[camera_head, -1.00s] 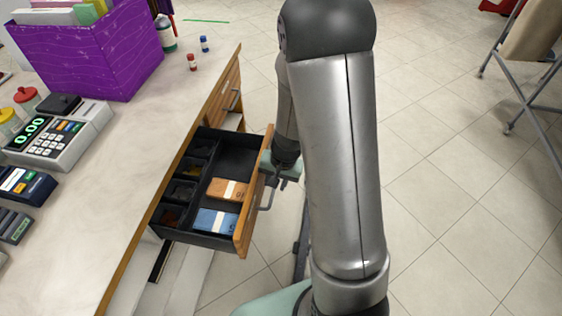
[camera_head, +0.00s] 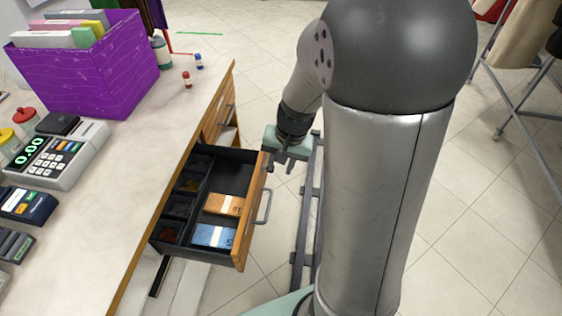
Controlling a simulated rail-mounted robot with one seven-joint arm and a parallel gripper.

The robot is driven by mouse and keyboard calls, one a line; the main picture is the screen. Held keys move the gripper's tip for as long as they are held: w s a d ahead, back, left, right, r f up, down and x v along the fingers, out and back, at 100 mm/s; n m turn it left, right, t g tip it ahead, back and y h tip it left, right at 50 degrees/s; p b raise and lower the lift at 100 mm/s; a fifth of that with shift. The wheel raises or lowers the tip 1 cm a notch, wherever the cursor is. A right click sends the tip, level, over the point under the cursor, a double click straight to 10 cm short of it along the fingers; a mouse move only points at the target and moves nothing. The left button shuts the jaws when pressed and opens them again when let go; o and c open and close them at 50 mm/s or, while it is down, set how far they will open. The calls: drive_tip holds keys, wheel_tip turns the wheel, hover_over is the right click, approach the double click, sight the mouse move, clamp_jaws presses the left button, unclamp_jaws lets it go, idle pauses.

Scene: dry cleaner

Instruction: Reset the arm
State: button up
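My gripper (camera_head: 279,163) hangs just right of the open drawer's front, close to its upper corner. Its fingers are small and partly dark in this view, so I cannot tell whether they are open or shut. Nothing shows between them. The drawer (camera_head: 240,260) stands pulled out from the counter, with a grey bar handle (camera_head: 264,206) on its wooden front. The handle is apart from my gripper. My arm (camera_head: 375,210) fills the right middle of the picture.
The drawer holds an orange banknote bundle (camera_head: 222,204) and a blue one (camera_head: 213,235). The counter (camera_head: 110,220) carries a cash register (camera_head: 62,150), a purple box (camera_head: 85,70) and small bottles (camera_head: 187,79). Open tiled floor (camera_head: 480,190) lies right of my arm; a rack (camera_head: 520,115) stands far right.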

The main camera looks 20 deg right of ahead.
idle(0.3)
drive_tip(key=s+a+r+n+p, duration=0.2)
drive_tip(key=s+r+n, duration=0.1)
drive_tip(key=s+r, duration=0.2)
drive_tip(key=s+a+r+n+h+p, duration=0.1)
drive_tip(key=s+a+r+n+p, duration=0.1)
drive_tip(key=s+r, duration=0.4)
drive_tip(key=s+a+n, duration=0.1)
drive_tip(key=s, duration=0.3)
drive_tip(key=shift+n+g+h+p, duration=0.3)
drive_tip(key=shift+n+g+p, duration=0.05)
drive_tip(key=shift+n+g, duration=0.05)
